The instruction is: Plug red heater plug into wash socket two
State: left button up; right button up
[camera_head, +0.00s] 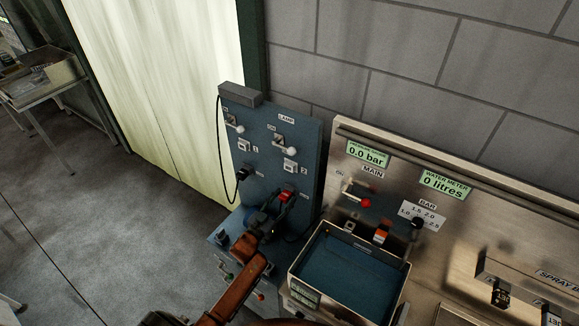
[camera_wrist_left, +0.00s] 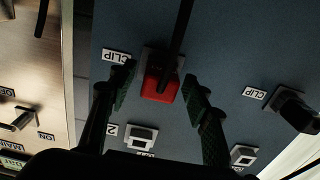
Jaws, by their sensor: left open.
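The red heater plug (camera_head: 286,195) sits at a clip on the blue panel (camera_head: 262,125), with a dark cable running from it. In the left wrist view, the plug (camera_wrist_left: 160,87) lies between the fingers, beside a "CLIP" label. My left gripper (camera_head: 280,208) is open around the plug, with a gap visible at each finger. The white socket marked 2 (camera_head: 290,166) is just above the plug in the head view and appears empty; it also shows in the left wrist view (camera_wrist_left: 141,138). My right gripper is not in view.
A black plug (camera_head: 243,173) sits at the other clip, below socket 1 (camera_head: 243,145). Lamp switches are higher on the panel. A steel panel (camera_head: 440,222) and a blue-bottomed basin (camera_head: 398,286) stand to the right. Loose cable hangs at the panel's left edge.

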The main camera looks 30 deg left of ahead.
aim_at(282, 200)
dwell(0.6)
pick_arm(q)
jog(key=shift+c, duration=0.7)
grip_shut()
jog(key=shift+s, duration=0.1)
jog(key=shift+s+a+p, duration=0.2)
jog(key=shift+s+p, duration=1.2)
jog(key=shift+s, duration=1.5)
